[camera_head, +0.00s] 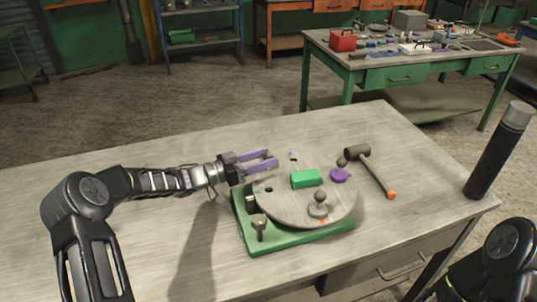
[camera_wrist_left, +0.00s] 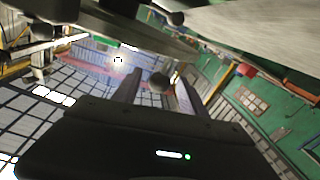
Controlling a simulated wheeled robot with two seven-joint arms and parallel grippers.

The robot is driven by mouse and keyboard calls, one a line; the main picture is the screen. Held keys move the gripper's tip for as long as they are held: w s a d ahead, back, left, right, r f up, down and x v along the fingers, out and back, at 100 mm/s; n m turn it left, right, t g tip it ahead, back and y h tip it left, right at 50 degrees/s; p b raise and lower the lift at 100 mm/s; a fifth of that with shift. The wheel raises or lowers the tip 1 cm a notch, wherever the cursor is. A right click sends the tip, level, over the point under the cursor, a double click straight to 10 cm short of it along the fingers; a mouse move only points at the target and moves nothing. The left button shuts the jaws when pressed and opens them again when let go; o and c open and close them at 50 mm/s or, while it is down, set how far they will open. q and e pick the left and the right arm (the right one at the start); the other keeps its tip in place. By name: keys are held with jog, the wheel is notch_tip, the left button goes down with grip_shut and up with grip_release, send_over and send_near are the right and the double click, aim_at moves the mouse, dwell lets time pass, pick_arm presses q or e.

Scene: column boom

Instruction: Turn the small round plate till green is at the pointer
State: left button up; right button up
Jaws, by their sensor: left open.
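The small round plate (camera_head: 285,208) is a grey disc on a green base (camera_head: 300,245) on the table. It carries a bright green block (camera_head: 306,178), a purple piece (camera_head: 340,175) that seems at its right rim, and a grey knob (camera_head: 320,207) near the front. A grey upright piece (camera_head: 259,224) stands at the base's front left corner; I cannot tell if it is the pointer. My left gripper (camera_head: 268,160) is open, with purple fingers at the plate's far left rim; contact is unclear. In the left wrist view, a dark round shape (camera_wrist_left: 159,82) shows between the fingers (camera_wrist_left: 155,88).
A mallet (camera_head: 372,172) with an orange handle end lies right of the plate. A tall dark cylinder (camera_head: 498,150) stands at the table's right edge. Another bench (camera_head: 415,75) with tools stands behind.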

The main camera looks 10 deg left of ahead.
pick_arm(q)
jog(key=shift+x, duration=0.8)
grip_shut()
dwell(0.9)
